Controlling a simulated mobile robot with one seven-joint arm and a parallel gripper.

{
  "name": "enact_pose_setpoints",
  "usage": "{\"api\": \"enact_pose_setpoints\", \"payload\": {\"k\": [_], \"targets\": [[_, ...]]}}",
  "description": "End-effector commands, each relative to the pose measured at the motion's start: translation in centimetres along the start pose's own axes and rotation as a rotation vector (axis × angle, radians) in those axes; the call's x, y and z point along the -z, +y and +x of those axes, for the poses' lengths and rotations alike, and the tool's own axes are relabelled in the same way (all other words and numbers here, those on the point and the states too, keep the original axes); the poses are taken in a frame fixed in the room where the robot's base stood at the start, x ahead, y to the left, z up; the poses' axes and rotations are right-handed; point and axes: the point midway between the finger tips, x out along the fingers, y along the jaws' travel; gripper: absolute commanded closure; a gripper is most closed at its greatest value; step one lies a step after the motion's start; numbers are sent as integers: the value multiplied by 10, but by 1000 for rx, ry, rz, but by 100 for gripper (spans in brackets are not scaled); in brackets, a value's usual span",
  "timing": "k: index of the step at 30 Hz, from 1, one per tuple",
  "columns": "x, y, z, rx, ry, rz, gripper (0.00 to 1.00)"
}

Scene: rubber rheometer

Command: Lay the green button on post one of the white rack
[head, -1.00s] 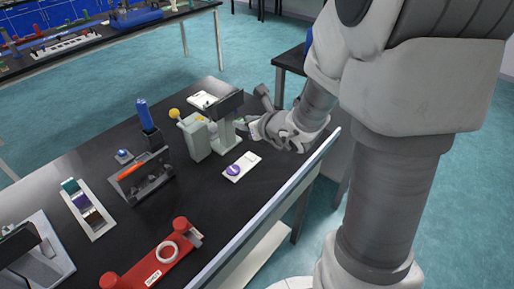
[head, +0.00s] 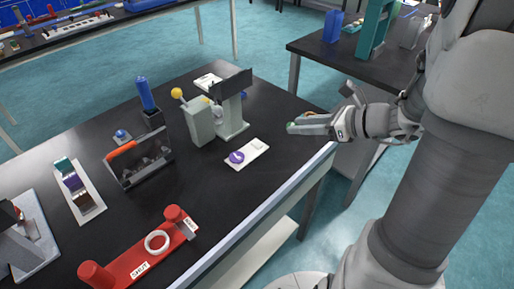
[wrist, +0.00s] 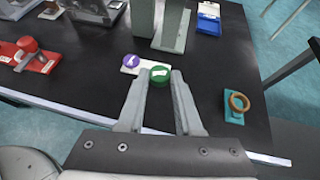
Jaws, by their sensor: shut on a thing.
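The green button (wrist: 160,74) is a small round disc with a pale mark on top. My gripper (wrist: 158,80) is shut on it at the fingertips. In the head view my gripper (head: 292,127) is over the right part of the black bench, right of the white rack, and only a bit of green shows at its tips. The white rack (head: 247,153) is a small flat plate holding a purple button (head: 236,157) at its left end. Its right end looks bare but for a pale round feature. In the wrist view the rack (wrist: 131,70) lies beyond the fingertips, partly hidden.
A grey-green press (head: 231,115) stands behind the rack. A teal block with a brass ring (wrist: 238,101) sits right of my gripper. A red fixture (head: 135,262) and a white holder of coloured blocks (head: 92,208) are at the left. Bench is clear around the rack's front.

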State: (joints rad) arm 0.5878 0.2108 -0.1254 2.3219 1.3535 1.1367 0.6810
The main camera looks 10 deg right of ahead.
Motion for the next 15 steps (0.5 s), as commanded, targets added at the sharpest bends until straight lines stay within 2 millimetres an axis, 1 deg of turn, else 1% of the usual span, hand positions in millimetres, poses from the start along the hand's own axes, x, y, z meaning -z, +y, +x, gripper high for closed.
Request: {"api": "enact_pose_setpoints", "payload": {"k": [2, 5, 15], "targets": [[6, 2, -1, -12, -1, -5, 100], [8, 2, 11, -21, 0, -9, 100], [12, -5, 100, -22, 0, -11, 100]]}}
